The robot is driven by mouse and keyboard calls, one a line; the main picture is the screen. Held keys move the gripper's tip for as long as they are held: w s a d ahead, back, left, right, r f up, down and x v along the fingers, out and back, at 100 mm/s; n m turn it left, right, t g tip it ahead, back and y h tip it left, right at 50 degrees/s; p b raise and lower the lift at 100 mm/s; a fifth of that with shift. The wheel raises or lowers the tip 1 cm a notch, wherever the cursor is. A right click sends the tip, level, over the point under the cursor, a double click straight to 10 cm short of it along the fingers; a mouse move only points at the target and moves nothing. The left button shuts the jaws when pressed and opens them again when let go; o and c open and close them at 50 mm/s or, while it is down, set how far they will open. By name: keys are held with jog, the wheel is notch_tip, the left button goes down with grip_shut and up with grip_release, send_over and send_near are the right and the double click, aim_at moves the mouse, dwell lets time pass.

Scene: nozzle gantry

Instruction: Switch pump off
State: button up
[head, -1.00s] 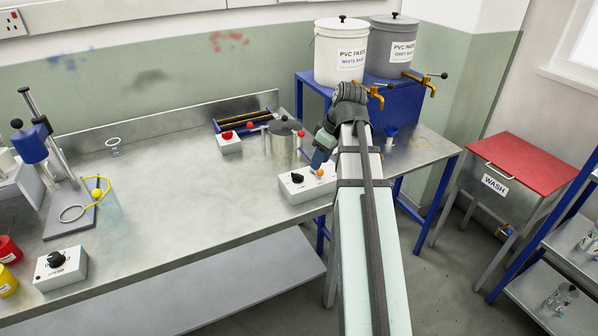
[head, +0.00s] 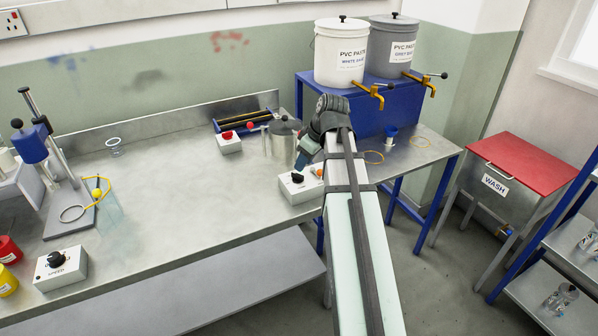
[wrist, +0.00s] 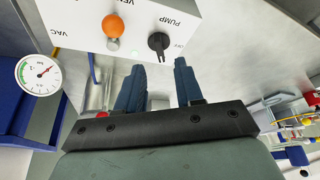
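The pump knob (wrist: 158,42) is a black rotary knob under the PUMP label on the white control box (wrist: 75,25), with a small mark beside it that I read as OFF. An orange vent knob (wrist: 113,26) sits beside it. In the head view the box (head: 292,192) stands at the bench's front edge, with the black knob (head: 297,177) on its top. My gripper (wrist: 157,70) is open and empty in the wrist view, its blue fingers apart and pointing toward the pump knob. It appears not to touch the knob. In the head view my arm partly hides the box's right side.
A round gauge (wrist: 39,74) is beside the box in the wrist view. A metal pot (head: 284,138) and a box with a red button (head: 229,142) stand behind. A second knob box (head: 61,268) is at front left. The bench (head: 170,205) between is mostly clear.

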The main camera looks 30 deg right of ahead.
aim_at(297, 174)
jog(key=shift+x, duration=2.8)
jog(key=shift+c, duration=0.2)
grip_shut()
